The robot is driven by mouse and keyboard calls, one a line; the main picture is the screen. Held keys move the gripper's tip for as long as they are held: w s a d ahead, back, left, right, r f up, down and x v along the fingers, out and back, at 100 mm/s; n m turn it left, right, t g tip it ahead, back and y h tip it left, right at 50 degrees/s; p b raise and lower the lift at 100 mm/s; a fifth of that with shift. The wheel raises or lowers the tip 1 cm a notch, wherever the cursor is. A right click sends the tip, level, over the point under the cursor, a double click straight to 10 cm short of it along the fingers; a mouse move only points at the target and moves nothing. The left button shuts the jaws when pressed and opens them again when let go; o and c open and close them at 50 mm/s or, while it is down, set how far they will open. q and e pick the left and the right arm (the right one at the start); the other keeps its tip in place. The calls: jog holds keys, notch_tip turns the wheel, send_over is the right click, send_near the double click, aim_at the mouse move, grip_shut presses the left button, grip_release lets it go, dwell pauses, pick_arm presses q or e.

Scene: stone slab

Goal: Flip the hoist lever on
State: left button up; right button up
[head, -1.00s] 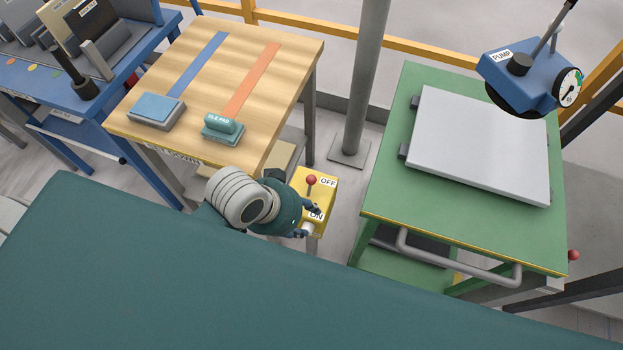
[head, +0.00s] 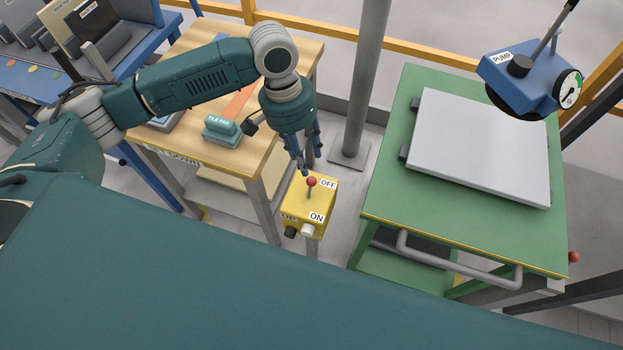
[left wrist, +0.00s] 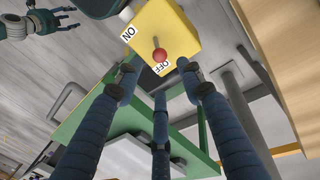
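The hoist lever (head: 311,182) has a red ball knob and stands on a yellow box (head: 299,212) marked OFF at the far end and ON at the near end. Its knob lies toward OFF, also in the left wrist view (left wrist: 160,55). My left gripper (head: 305,168) points down just behind and above the knob. In the left wrist view its three blue fingers (left wrist: 160,90) are spread, with the knob in the gap beyond the tips and nothing gripped. My right gripper (left wrist: 38,22) shows at the upper left of that view, fingers apart and empty.
A wooden table (head: 185,60) with a teal file pad (head: 221,129) stands left of the box. A green table (head: 400,190) with a grey slab (head: 480,145) and a blue pump unit (head: 525,75) stands right. A grey post (head: 367,80) rises behind the box.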

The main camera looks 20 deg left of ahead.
aim_at(311, 178)
pick_arm(q)
jog(key=f, duration=0.3)
jog(key=d+f, duration=0.1)
jog(key=f, duration=0.3)
jog(key=d+f, duration=0.1)
jog(key=f, duration=0.2)
jog(key=shift+s+f, duration=0.2)
jog(key=shift+f, duration=0.05)
jog(key=shift+c, duration=0.5)
jog(key=shift+r, duration=0.1)
grip_shut()
